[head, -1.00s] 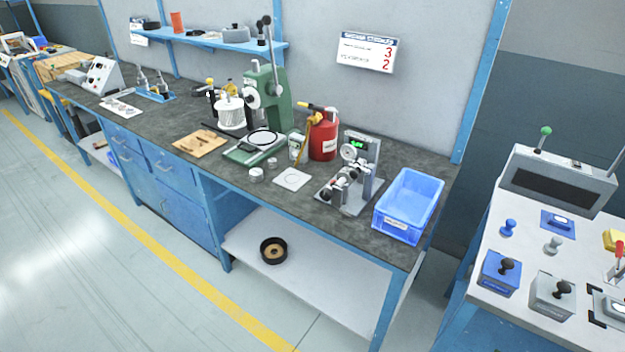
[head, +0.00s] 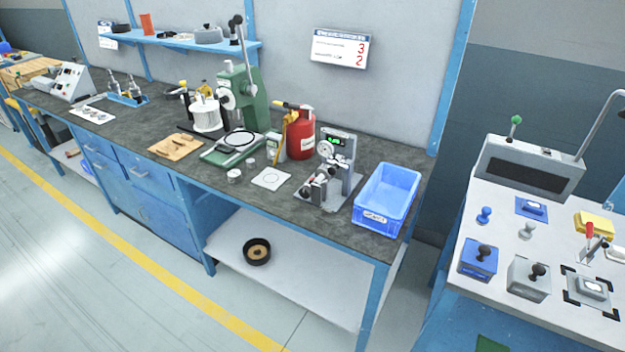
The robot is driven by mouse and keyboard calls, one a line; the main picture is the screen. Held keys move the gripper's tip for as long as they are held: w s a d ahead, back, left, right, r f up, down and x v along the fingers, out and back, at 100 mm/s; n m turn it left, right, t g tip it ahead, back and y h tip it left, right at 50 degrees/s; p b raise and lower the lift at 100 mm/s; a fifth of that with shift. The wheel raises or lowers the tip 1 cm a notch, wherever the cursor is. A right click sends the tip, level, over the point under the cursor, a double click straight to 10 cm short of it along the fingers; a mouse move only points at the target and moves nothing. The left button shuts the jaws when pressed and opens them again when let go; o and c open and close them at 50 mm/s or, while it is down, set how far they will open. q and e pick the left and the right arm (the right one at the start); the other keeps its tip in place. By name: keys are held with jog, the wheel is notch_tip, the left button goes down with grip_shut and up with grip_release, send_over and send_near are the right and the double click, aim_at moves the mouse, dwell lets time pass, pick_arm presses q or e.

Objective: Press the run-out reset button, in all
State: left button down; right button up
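The run-out gauge stand (head: 330,172) stands on the dark bench top, left of a blue bin. It has a round dial (head: 325,149) and a small display with green digits (head: 336,141). The reset button is too small to make out at this distance. Neither of my grippers shows in the head view.
The blue bin (head: 387,199) stands at the bench's right end. A red canister (head: 301,135) and a green press (head: 240,95) stand left of the gauge. A white table (head: 500,240) with blue and grey fixtures is at right, across a gap. Open floor (head: 100,280) lies in front.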

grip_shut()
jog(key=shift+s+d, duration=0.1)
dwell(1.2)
